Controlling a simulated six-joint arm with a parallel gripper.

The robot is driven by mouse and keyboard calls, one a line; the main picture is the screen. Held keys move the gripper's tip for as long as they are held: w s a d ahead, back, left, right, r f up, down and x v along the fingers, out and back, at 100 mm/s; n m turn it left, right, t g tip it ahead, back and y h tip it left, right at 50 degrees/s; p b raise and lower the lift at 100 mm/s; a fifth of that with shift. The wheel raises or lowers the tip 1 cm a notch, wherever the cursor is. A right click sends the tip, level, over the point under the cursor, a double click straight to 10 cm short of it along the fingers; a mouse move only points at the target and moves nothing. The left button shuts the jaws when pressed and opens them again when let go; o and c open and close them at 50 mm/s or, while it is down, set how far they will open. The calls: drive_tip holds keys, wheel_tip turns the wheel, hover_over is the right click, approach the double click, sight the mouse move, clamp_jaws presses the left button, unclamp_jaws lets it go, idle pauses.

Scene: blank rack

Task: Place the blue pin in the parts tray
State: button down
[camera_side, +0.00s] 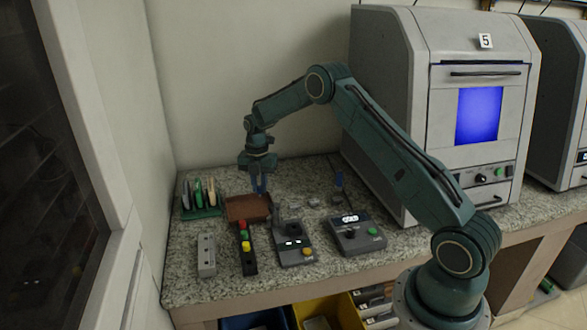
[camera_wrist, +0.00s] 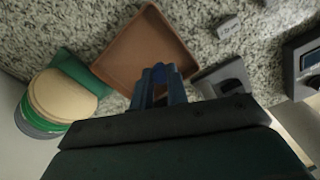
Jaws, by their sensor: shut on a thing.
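My gripper (camera_side: 259,188) points down over the right part of the brown parts tray (camera_side: 235,208). In the wrist view my gripper (camera_wrist: 160,92) has its blue fingers close together, shut on the blue pin (camera_wrist: 159,74). The pin is mostly hidden between the fingers and hard to tell apart from them. In the wrist view the tray (camera_wrist: 128,50) lies just beyond the fingertips, with its floor bare where it shows. The side view does not clearly show the height of the pin over the tray.
A green rack of discs (camera_side: 201,212) stands left of the tray. In front are a grey block (camera_side: 206,255), a black strip with coloured pieces (camera_side: 247,250) and a grey device with an orange button (camera_side: 296,248). A control box (camera_side: 357,238) and large machine (camera_side: 440,100) stand to the right.

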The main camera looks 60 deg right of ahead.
sight(260, 193)
drive_tip(key=shift+f, duration=2.1)
drive_tip(key=shift+f, duration=0.1)
drive_tip(key=c, duration=1.4)
unclamp_jaws()
drive_tip(key=shift+o, duration=0.2)
wheel_tip(260, 193, up, 12)
drive_tip(key=shift+f, duration=0.2)
drive_tip(key=shift+r, duration=0.35)
